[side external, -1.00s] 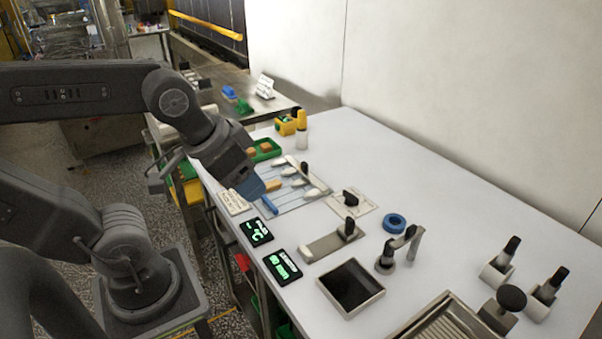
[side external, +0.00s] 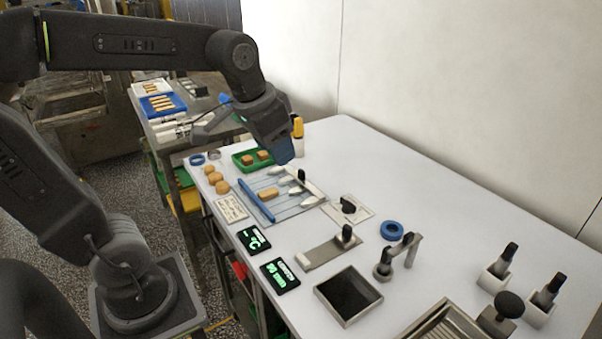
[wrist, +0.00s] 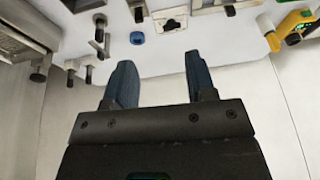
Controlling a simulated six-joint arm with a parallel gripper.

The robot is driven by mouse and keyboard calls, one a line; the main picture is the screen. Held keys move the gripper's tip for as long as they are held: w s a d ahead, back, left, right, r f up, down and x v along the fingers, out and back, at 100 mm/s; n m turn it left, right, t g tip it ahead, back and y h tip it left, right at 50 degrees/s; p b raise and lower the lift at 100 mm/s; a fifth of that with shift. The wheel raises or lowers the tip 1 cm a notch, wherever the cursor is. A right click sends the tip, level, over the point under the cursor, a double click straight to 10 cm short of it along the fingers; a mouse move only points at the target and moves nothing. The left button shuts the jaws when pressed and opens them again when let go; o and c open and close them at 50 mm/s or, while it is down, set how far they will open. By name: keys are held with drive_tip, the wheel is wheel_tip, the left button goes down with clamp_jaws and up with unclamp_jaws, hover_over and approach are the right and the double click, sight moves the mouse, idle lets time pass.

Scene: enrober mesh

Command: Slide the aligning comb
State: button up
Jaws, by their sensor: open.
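The aligning comb (side external: 312,191) is a pale bar with rounded white teeth and a black upright handle. A tan biscuit (side external: 268,194) lies on the mesh, left of the teeth. A blue bar (side external: 256,201) runs along the mesh's left side. My gripper (side external: 286,150) is raised near the comb's far end, apart from it. Its blue fingers are spread and empty in the wrist view (wrist: 160,80).
A green tray (side external: 252,160) with biscuits and a yellow-topped bottle (side external: 298,137) stand behind the mesh. A black-knobbed plate (side external: 347,208), a blue ring (side external: 391,230) and a slide plate (side external: 329,254) are nearer.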

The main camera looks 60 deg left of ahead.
drive_tip(key=w+a+f+g, duration=0.2)
drive_tip(key=w+a, duration=0.7)
drive_tip(key=w, duration=0.3)
drive_tip(key=g, duration=0.2)
hover_over(301, 170)
wheel_tip(301, 170, down, 8)
wheel_tip(301, 170, down, 13)
drive_tip(key=shift+w+r, duration=0.1)
drive_tip(key=shift+r, duration=0.05)
drive_tip(key=shift+c, duration=0.2)
clamp_jaws()
